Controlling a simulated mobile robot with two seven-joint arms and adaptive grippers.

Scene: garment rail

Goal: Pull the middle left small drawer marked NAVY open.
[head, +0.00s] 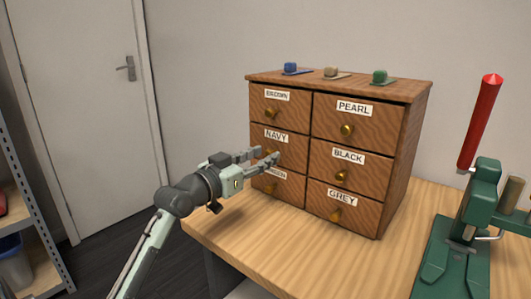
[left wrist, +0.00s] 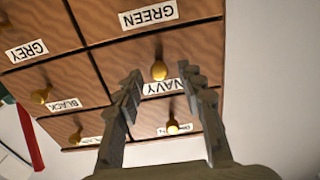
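The brown wooden cabinet (head: 372,180) has small drawers in two columns, each with a label and a brass knob. The NAVY drawer (head: 293,150) is the middle left one and looks shut. My left gripper (head: 266,155) is in front of it, and its fingers mostly hide the knob in the head view. In the left wrist view, which is upside down, the NAVY knob (left wrist: 159,71) shows between and just beyond the spread fingertips (left wrist: 161,78). The gripper is open and empty; I cannot tell whether it touches the knob. My right gripper is not in view.
The cabinet stands on a light wooden table (head: 245,238). Blue, tan and green small objects (head: 379,77) lie on its top. A green device with a red handle (head: 481,120) stands at right. A shelf (head: 25,215) and a door (head: 85,90) are at left.

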